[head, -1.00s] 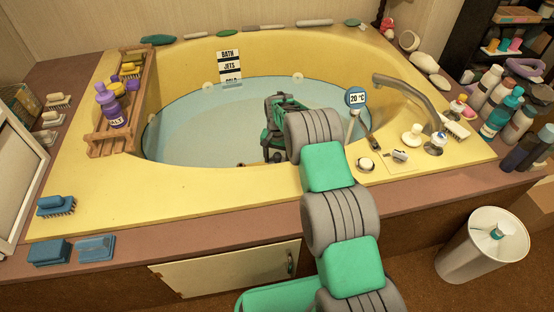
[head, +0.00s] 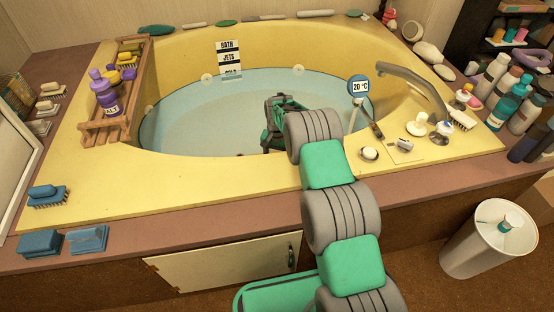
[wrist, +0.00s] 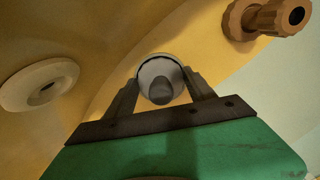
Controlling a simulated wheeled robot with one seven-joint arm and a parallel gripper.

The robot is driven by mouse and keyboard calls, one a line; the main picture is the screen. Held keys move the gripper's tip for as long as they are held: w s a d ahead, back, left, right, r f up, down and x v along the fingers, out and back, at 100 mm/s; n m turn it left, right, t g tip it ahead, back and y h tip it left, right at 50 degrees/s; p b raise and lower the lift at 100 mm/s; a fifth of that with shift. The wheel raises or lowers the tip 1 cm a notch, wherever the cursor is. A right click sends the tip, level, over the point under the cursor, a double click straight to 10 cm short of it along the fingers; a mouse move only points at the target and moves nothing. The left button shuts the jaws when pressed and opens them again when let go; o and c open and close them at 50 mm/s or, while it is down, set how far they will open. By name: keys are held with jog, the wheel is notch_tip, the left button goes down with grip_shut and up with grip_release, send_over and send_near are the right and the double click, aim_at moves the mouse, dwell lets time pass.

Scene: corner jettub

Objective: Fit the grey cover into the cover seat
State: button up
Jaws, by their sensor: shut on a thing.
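In the wrist view, my gripper (wrist: 160,92) has its two dark fingers closed on either side of the grey cover (wrist: 161,86). The cover looks like a round disc with a darker knob towards the camera. A pale rim shows around it against the yellow tub wall; I cannot tell whether this is the cover's edge or the cover seat, or whether the cover touches the wall. In the head view, my gripper (head: 268,142) is inside the tub over the pale blue area, and the cover is hidden there.
In the wrist view, a cream round fitting (wrist: 40,85) is on the left and a brown nozzle (wrist: 268,18) at upper right. In the head view, the yellow tub (head: 150,180) bears a wooden rack (head: 112,130), a tap (head: 420,85) and a temperature sign (head: 358,86).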

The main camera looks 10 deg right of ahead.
jog(key=o, duration=1.5)
jog(key=shift+c, duration=0.2)
